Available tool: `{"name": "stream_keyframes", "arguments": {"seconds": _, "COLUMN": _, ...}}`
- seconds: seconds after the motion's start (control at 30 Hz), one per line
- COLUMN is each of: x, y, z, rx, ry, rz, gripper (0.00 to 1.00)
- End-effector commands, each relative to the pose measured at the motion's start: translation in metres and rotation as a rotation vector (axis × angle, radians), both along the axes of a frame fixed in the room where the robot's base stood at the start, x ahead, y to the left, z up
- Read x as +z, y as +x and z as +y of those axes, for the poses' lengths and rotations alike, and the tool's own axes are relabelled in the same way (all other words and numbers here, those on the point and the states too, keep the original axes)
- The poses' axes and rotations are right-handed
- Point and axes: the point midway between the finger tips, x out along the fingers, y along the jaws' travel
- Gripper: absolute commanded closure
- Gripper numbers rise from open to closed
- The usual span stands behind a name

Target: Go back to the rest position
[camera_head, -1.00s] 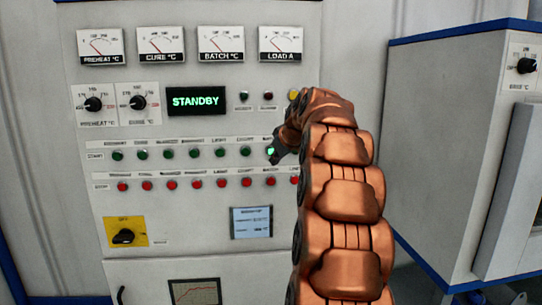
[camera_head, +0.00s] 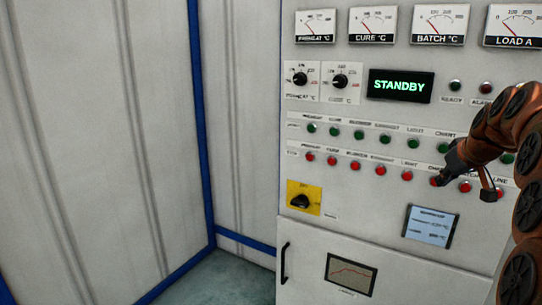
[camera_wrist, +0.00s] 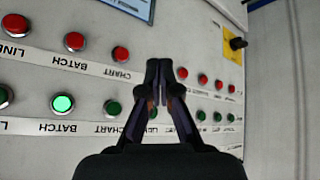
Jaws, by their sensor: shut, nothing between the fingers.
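My gripper (camera_head: 437,180) is in front of the right part of the control panel (camera_head: 330,232), by the red button row in the head view. In the wrist view my gripper (camera_wrist: 159,68) has its dark fingertips together with nothing between them. It appears to stand off the panel face, though the gap is hard to judge. The green BATCH button (camera_wrist: 62,103) glows at the left of the wrist view. In the head view my arm covers part of the panel's right side.
The display (camera_head: 401,86) reads STANDBY. Rows of green and red buttons, dials and a yellow-backed switch (camera_head: 303,198) fill the panel. A door handle (camera_head: 284,262) projects below. Pale walls with blue edging stand left; some floor (camera_head: 225,278) is clear.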

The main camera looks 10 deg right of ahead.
Motion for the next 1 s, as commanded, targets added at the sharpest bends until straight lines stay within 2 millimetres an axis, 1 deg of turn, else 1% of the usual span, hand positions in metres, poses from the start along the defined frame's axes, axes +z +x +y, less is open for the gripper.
{"name": "stream_keyframes", "arguments": {"seconds": 0.03, "x": -0.009, "y": -0.004, "z": 0.029, "rx": 0.018, "ry": 0.027, "rz": 0.031, "gripper": 1.00}}
{"name": "stream_keyframes", "arguments": {"seconds": 0.07, "x": -0.013, "y": -0.008, "z": 0.045, "rx": 0.025, "ry": 0.042, "rz": 0.048, "gripper": 1.00}}
{"name": "stream_keyframes", "arguments": {"seconds": 0.1, "x": -0.023, "y": -0.013, "z": 0.065, "rx": 0.031, "ry": 0.063, "rz": 0.078, "gripper": 1.00}}
{"name": "stream_keyframes", "arguments": {"seconds": 0.17, "x": -0.034, "y": -0.023, "z": 0.093, "rx": 0.041, "ry": 0.090, "rz": 0.118, "gripper": 1.00}}
{"name": "stream_keyframes", "arguments": {"seconds": 0.2, "x": -0.042, "y": -0.031, "z": 0.112, "rx": 0.047, "ry": 0.107, "rz": 0.148, "gripper": 1.00}}
{"name": "stream_keyframes", "arguments": {"seconds": 0.27, "x": -0.054, "y": -0.044, "z": 0.138, "rx": 0.053, "ry": 0.128, "rz": 0.192, "gripper": 1.00}}
{"name": "stream_keyframes", "arguments": {"seconds": 0.3, "x": -0.063, "y": -0.055, "z": 0.156, "rx": 0.058, "ry": 0.142, "rz": 0.224, "gripper": 1.00}}
{"name": "stream_keyframes", "arguments": {"seconds": 0.37, "x": -0.074, "y": -0.071, "z": 0.180, "rx": 0.062, "ry": 0.159, "rz": 0.266, "gripper": 1.00}}
{"name": "stream_keyframes", "arguments": {"seconds": 0.4, "x": -0.084, "y": -0.083, "z": 0.195, "rx": 0.064, "ry": 0.170, "rz": 0.301, "gripper": 1.00}}
{"name": "stream_keyframes", "arguments": {"seconds": 0.47, "x": -0.095, "y": -0.103, "z": 0.217, "rx": 0.065, "ry": 0.180, "rz": 0.345, "gripper": 1.00}}
{"name": "stream_keyframes", "arguments": {"seconds": 0.5, "x": -0.104, "y": -0.117, "z": 0.230, "rx": 0.065, "ry": 0.188, "rz": 0.379, "gripper": 1.00}}
{"name": "stream_keyframes", "arguments": {"seconds": 0.57, "x": -0.115, "y": -0.138, "z": 0.248, "rx": 0.065, "ry": 0.195, "rz": 0.425, "gripper": 1.00}}
{"name": "stream_keyframes", "arguments": {"seconds": 0.6, "x": -0.124, "y": -0.154, "z": 0.260, "rx": 0.063, "ry": 0.197, "rz": 0.457, "gripper": 1.00}}
{"name": "stream_keyframes", "arguments": {"seconds": 0.67, "x": -0.135, "y": -0.177, "z": 0.274, "rx": 0.059, "ry": 0.199, "rz": 0.504, "gripper": 1.00}}
{"name": "stream_keyframes", "arguments": {"seconds": 0.7, "x": -0.144, "y": -0.194, "z": 0.284, "rx": 0.056, "ry": 0.200, "rz": 0.537, "gripper": 1.00}}
{"name": "stream_keyframes", "arguments": {"seconds": 0.77, "x": -0.154, "y": -0.218, "z": 0.295, "rx": 0.049, "ry": 0.194, "rz": 0.579, "gripper": 1.00}}
{"name": "stream_keyframes", "arguments": {"seconds": 0.8, "x": -0.163, "y": -0.236, "z": 0.302, "rx": 0.043, "ry": 0.190, "rz": 0.613, "gripper": 1.00}}
{"name": "stream_keyframes", "arguments": {"seconds": 0.83, "x": -0.169, "y": -0.248, "z": 0.306, "rx": 0.039, "ry": 0.187, "rz": 0.634, "gripper": 1.00}}
{"name": "stream_keyframes", "arguments": {"seconds": 0.87, "x": -0.174, "y": -0.261, "z": 0.310, "rx": 0.034, "ry": 0.182, "rz": 0.653, "gripper": 1.00}}
{"name": "stream_keyframes", "arguments": {"seconds": 0.9, "x": -0.181, "y": -0.278, "z": 0.314, "rx": 0.026, "ry": 0.176, "rz": 0.684, "gripper": 1.00}}
{"name": "stream_keyframes", "arguments": {"seconds": 0.97, "x": -0.191, "y": -0.301, "z": 0.319, "rx": 0.016, "ry": 0.165, "rz": 0.720, "gripper": 1.00}}
{"name": "stream_keyframes", "arguments": {"seconds": 1.0, "x": -0.197, "y": -0.315, "z": 0.321, "rx": 0.010, "ry": 0.158, "rz": 0.744, "gripper": 1.00}}
